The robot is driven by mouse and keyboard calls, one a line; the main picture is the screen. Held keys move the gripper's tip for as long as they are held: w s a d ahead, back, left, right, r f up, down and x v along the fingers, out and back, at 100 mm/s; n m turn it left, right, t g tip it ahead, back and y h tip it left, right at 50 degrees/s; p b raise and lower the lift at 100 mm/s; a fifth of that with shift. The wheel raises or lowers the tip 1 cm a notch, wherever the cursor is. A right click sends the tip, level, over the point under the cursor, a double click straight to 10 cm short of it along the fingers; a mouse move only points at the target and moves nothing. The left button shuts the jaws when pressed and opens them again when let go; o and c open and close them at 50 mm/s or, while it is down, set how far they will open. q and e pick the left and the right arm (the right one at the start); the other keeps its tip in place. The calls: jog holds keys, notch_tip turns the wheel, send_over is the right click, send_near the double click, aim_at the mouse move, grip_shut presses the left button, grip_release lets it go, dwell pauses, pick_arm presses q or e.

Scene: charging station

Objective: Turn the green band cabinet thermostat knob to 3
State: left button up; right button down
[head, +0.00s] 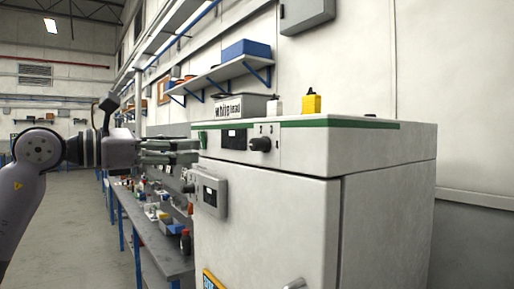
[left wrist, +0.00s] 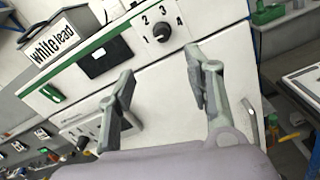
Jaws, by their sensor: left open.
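The green band cabinet (head: 262,200) is a white cabinet with a green stripe along its top front edge. Its black thermostat knob (head: 260,144) sits on the front panel right of a dark display (head: 234,139). In the left wrist view the knob (left wrist: 161,31) shows with numbers 1 to 4 around it; its pointer setting is too small to read surely. My left gripper (head: 196,151) comes in from the left beside the panel, in front of it. In the left wrist view its two fingers (left wrist: 165,92) are spread apart and empty, with the knob beyond them. My right gripper is not in view.
A smaller control box (head: 209,191) juts from the cabinet front below the panel. A grey "white lead" box (head: 246,106) and a yellow container (head: 311,103) stand on top. A cluttered workbench (head: 150,235) runs along the wall at left; the floor at far left is clear.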

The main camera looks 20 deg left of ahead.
aim_at(252, 143)
pick_arm(q)
jog(key=p+x, duration=0.3)
jog(key=x, duration=0.5)
jog(key=p+x, duration=0.2)
jog(key=x, duration=0.6)
jog(key=shift+w+d+r+p, duration=0.1)
jog(key=shift+d+r+p, duration=0.15)
jog(key=shift+d+p, duration=0.15)
jog(key=shift+w+d+f, duration=0.15)
jog(key=shift+w+d, duration=0.15)
jog(key=shift+w, duration=0.1)
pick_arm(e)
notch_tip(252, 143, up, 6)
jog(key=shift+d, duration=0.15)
pick_arm(q)
jog(key=shift+c, duration=0.4)
grip_shut()
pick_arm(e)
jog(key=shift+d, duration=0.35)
